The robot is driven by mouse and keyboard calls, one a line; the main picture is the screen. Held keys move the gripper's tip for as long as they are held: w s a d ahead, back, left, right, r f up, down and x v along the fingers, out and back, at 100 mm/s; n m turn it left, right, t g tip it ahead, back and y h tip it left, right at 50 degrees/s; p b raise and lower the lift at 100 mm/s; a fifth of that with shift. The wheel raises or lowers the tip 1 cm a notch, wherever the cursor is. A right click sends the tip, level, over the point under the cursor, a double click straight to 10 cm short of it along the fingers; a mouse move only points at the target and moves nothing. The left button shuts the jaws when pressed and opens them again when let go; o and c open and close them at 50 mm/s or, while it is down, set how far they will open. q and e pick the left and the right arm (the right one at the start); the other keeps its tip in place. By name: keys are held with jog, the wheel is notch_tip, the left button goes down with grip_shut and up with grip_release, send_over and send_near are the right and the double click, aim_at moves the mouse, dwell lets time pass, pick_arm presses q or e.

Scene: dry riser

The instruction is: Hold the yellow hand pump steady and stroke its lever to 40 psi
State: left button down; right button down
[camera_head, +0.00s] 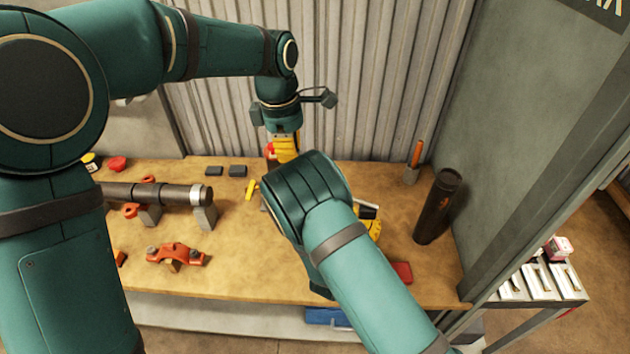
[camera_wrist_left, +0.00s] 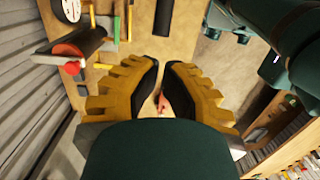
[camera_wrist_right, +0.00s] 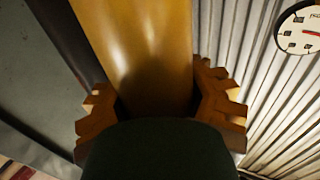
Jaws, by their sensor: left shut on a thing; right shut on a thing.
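The yellow hand pump's barrel (camera_wrist_right: 140,45) fills the middle of the right wrist view, between the fingers of my right gripper (camera_wrist_right: 160,105), which is shut on it. In the head view my right forearm and wrist hide that gripper and most of the pump. A white dial gauge (camera_wrist_right: 303,30) with a red needle is partly in view; its reading is not clear. My left gripper (camera_head: 286,150) is shut near the corrugated wall, to the left of the right wrist. In the left wrist view its fingers (camera_wrist_left: 162,80) are close together; the lever between them is mostly hidden.
A dark pipe (camera_head: 150,192) on supports and an orange-red clamp (camera_head: 175,254) are on the bench's left. A dark cylinder (camera_head: 438,207) and an orange-handled tool (camera_head: 415,160) stand at the right. A yellow item (camera_head: 373,228) shows behind my right arm. The bench front is partly clear.

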pick_arm(q)
notch_tip(320, 180, up, 2)
dwell(0.5)
jog(key=s+d+r+m+t+y, duration=0.1)
jog(key=d+m+y, duration=0.1)
jog(key=d+m, duration=0.3)
jog(key=s+d+r+m+t+y, duration=0.1)
jog(key=d+m, duration=0.5)
jog(key=m, duration=0.7)
jog(key=shift+s+d+r+y, duration=0.15)
jog(key=shift+s+r+y, duration=0.2)
jog(key=shift+r+y, duration=0.65)
jog(key=shift+f, duration=0.3)
jog(key=x, duration=1.4)
jog(key=shift+w+a+r, duration=0.1)
jog(key=shift+w+a, duration=0.15)
